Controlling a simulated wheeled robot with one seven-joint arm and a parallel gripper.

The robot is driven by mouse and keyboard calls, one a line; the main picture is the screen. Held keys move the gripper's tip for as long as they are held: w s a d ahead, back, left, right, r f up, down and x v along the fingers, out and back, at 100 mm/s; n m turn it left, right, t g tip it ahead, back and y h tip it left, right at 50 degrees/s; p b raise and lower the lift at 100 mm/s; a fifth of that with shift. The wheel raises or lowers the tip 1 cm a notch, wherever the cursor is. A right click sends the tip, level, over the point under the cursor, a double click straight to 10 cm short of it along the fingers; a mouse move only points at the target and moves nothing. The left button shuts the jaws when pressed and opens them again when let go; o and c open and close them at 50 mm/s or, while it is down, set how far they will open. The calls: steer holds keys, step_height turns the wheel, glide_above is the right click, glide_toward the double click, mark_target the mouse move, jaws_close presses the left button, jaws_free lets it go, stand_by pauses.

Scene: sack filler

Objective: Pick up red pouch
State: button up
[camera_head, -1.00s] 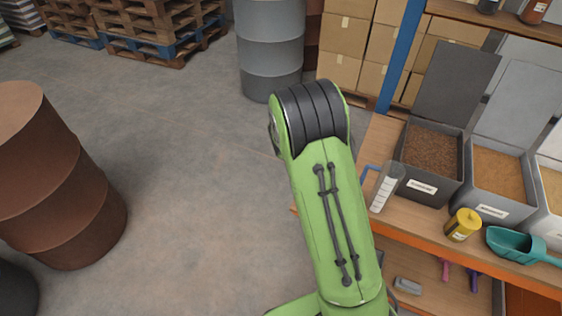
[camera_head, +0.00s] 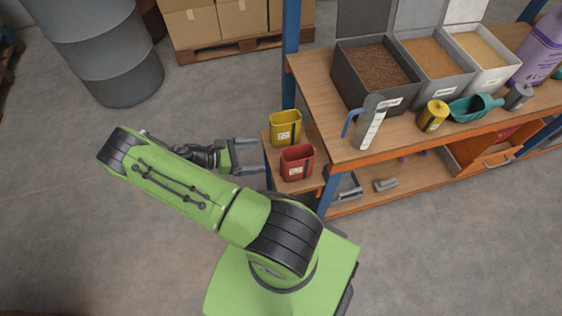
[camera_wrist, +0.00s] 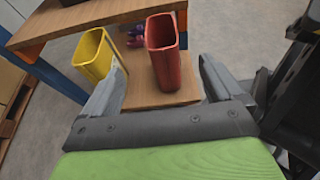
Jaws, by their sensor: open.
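The red pouch (camera_head: 297,163) stands upright, open at the top, on a small wooden side shelf (camera_head: 312,139) at the left end of the workbench. A yellow pouch (camera_head: 285,128) stands just behind it. My gripper (camera_head: 256,156) is open and empty, to the left of the red pouch, with its fingers pointing toward the pouches. In the wrist view the red pouch (camera_wrist: 163,52) lies ahead of the gap between the fingertips (camera_wrist: 165,80), nearer the right finger. The yellow pouch (camera_wrist: 97,55) is ahead of the left finger there. The fingers appear apart from both pouches.
A blue post (camera_head: 291,50) rises behind the pouches. A grey drum (camera_head: 105,55) stands at the back left.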

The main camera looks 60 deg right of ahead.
steer(key=b, duration=0.2)
glide_toward(312, 153)
steer(key=x, duration=0.4)
steer(key=shift+s+d+r, duration=0.1)
steer(key=shift+s, duration=0.25)
steer(key=c, duration=1.3)
